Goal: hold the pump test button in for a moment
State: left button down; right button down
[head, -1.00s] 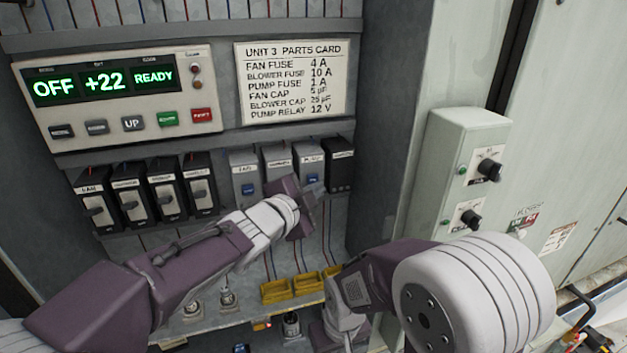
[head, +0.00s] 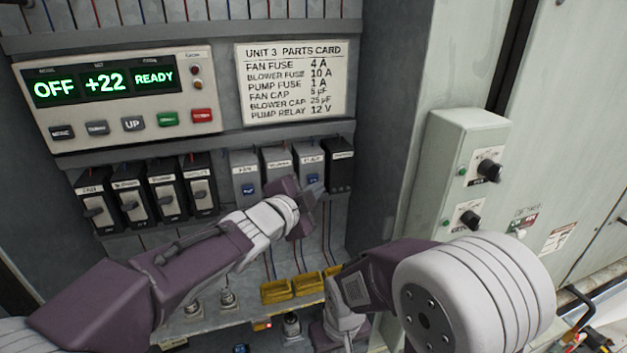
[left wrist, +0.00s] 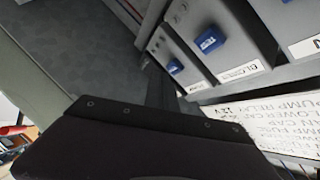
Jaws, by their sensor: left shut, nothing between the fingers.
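The pump module (head: 309,160) is the third grey unit in the lower row, with a blue test button (head: 313,180) on its face. My left gripper (head: 316,191) is shut and empty, its tips close in front of the lower part of that module. In the left wrist view the dark fingers (left wrist: 161,88) point at the grey modules, close beside a blue button (left wrist: 174,67). I cannot tell whether they touch it. Another blue button (left wrist: 208,40) sits on the neighbouring blower module. My right arm is at the lower right; its gripper is not visible.
A control panel (head: 120,98) above reads OFF, +22, READY. A parts card (head: 291,82) is to its right. Black breakers (head: 165,190) stand left of the modules, and a black relay (head: 340,165) right. Yellow bins (head: 307,285) lie below. A knob box (head: 465,175) projects at right.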

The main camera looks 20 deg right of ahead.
pick_arm(q)
jog(key=shift+w, duration=0.35)
jog(key=shift+w+p, duration=0.45)
jog(key=shift+p, duration=0.25)
dwell(0.4)
dwell(2.8)
jog(key=shift+s+b, duration=0.8)
jog(key=shift+b, duration=0.1)
jog(key=shift+s+a+b, duration=0.15)
jog(key=shift+s+b, duration=2.3)
jog(key=shift+s, duration=0.05)
